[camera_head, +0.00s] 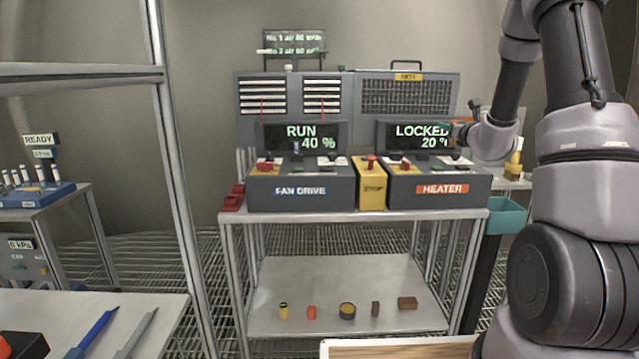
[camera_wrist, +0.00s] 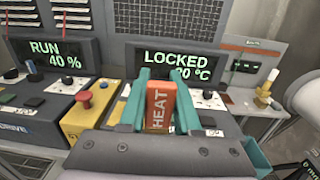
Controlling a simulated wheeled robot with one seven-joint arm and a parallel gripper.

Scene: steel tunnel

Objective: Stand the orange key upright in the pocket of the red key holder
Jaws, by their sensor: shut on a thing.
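The orange key (camera_wrist: 160,105), a block marked HEAT, is held between the two teal fingers of my gripper (camera_wrist: 163,80) in the wrist view. In the head view my gripper (camera_head: 458,130) is at the right, in front of the LOCKED display above the heater console. The key's lower end is hidden by the gripper body in the wrist view. Red holder-like pieces (camera_head: 232,200) sit at the left edge of the console table, far to the left of my gripper. Their pockets are too small to make out. They are outside the wrist view.
The heater console (camera_head: 440,188), yellow STOP box (camera_head: 371,190) with a red button, and fan drive console (camera_head: 300,190) fill the tabletop. A teal bin (camera_head: 506,215) hangs at the table's right. Several small objects lie on the lower shelf (camera_head: 330,275). A rack post (camera_head: 178,170) stands at left.

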